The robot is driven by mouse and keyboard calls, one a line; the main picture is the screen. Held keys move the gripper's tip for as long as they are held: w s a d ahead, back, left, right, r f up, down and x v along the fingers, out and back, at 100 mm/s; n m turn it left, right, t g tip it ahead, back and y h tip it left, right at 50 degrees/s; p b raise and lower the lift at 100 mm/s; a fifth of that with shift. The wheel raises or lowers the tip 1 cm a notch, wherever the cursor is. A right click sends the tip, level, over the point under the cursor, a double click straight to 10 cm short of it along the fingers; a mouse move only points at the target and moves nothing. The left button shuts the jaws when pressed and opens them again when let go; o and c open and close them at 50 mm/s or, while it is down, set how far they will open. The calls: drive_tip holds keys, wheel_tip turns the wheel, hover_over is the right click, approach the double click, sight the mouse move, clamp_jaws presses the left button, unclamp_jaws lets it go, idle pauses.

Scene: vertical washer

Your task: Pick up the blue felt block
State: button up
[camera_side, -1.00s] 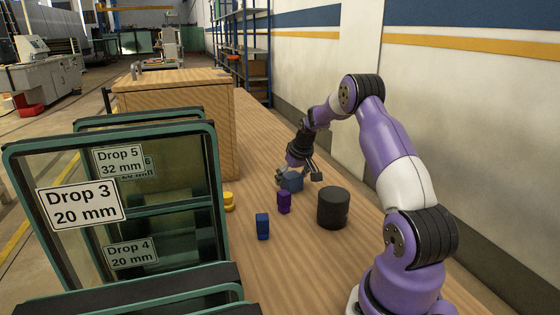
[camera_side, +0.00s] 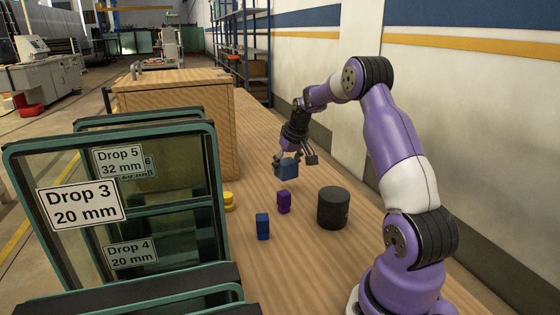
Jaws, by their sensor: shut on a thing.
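My gripper (camera_side: 296,157) is shut on a dull, greyish-blue block (camera_side: 287,170), matte like felt. It holds the block above the wooden table (camera_side: 300,262), behind the other small pieces. The fingers partly cover the block's upper part. A second, brighter blue block (camera_side: 262,226) stands upright on the table nearer the camera, apart from the gripper.
A small purple block (camera_side: 284,202) and a black cylinder (camera_side: 333,208) stand below and in front of my gripper. A yellow piece (camera_side: 229,201) sits beside the green-framed rack (camera_side: 213,180) with drop labels. A wooden box (camera_side: 180,110) stands behind.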

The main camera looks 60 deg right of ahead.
drive_tip(key=w+a+r, duration=0.2)
drive_tip(key=a+r, duration=0.3)
drive_tip(key=a, duration=0.3)
drive_tip(key=shift+w+a+r, duration=0.2)
drive_tip(key=shift+a+r, duration=0.05)
drive_tip(key=shift+a, duration=0.15)
